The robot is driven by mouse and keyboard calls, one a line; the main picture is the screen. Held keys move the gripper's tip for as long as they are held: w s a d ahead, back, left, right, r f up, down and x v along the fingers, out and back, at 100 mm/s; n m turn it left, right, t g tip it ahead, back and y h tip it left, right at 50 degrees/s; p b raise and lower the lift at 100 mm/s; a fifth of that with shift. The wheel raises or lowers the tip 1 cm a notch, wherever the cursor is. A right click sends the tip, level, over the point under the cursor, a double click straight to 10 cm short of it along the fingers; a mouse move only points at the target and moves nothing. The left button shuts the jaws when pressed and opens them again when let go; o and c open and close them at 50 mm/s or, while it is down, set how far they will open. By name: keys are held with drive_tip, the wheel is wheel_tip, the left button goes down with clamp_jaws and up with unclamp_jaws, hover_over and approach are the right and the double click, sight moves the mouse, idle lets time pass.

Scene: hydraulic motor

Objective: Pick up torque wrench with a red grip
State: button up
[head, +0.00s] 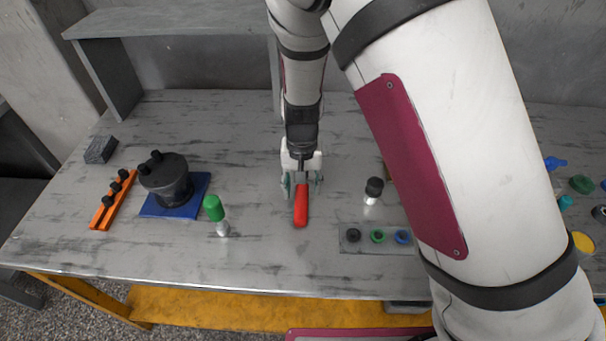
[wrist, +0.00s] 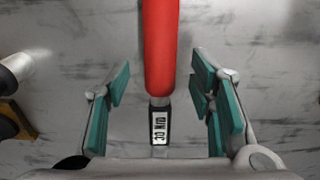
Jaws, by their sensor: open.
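The torque wrench with its red grip (head: 301,206) lies on the grey table, grip toward the front edge. In the wrist view its red grip (wrist: 160,45) runs down from the top edge, and a black section with a small display (wrist: 160,127) follows below it. My gripper (head: 302,184) is over the wrench at the far end of the grip. In the wrist view its teal-padded fingers (wrist: 160,103) are spread wide, one on each side of the wrench, with clear gaps and no contact. The rest of the wrench is hidden under my gripper.
A green-capped item (head: 214,208) stands left of the wrench. Farther left are a dark motor housing on a blue mat (head: 150,208) and an orange rack (head: 101,217). A black-topped cylinder (head: 373,190) and a grey plate with rings (head: 353,248) are to the right.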

drive_tip(key=shift+f, duration=1.2)
clamp_jaws()
drive_tip(key=shift+r, duration=0.1)
drive_tip(key=shift+r, duration=0.6)
wheel_tip(320, 180, up, 2)
drive_tip(key=shift+a+r, duration=0.1)
drive_tip(key=shift+r, duration=0.05)
drive_tip(key=s+d, duration=0.2)
drive_tip(key=s, duration=0.2)
drive_tip(key=s+d+r, duration=0.1)
drive_tip(key=s+d, duration=0.2)
drive_tip(key=s, duration=0.2)
drive_tip(key=s+d, duration=0.2)
drive_tip(key=s, duration=0.3)
drive_tip(key=shift+s+d+r, duration=0.15)
drive_tip(key=shift+d, duration=0.05)
